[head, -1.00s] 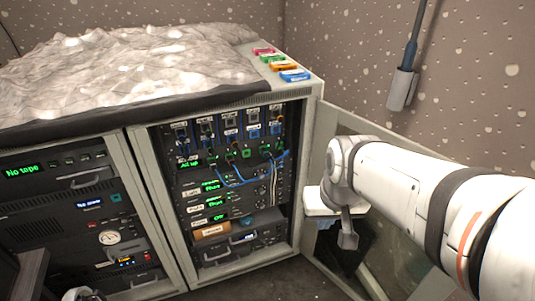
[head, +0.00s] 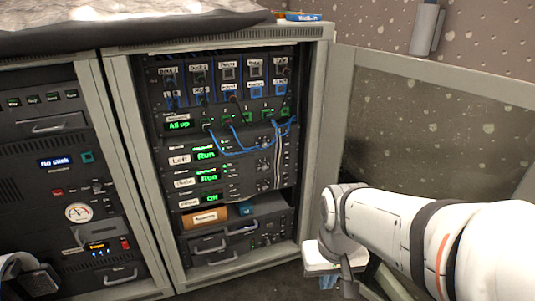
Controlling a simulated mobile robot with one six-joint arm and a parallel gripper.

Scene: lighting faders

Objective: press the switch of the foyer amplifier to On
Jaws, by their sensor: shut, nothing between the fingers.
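The open rack on the right holds a stack of amplifier units with green displays. The upper unit, labelled Left (head: 180,160), reads Run, and the one below it (head: 208,177) also reads Run. The lowest amplifier (head: 212,198) reads Off; its small label (head: 187,204) is too blurred to read surely, so I cannot confirm it is the foyer one. Its switch is too small to make out. My gripper (head: 349,289) is shut and empty, low and to the right of the rack opening, apart from the amplifiers.
The rack's glazed door (head: 435,120) stands open on the right, behind my arm. Blue patch cables (head: 240,152) hang above the amplifiers. An orange-brown roll (head: 205,217) lies in a shelf below them. A second rack (head: 60,120) stands at the left.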

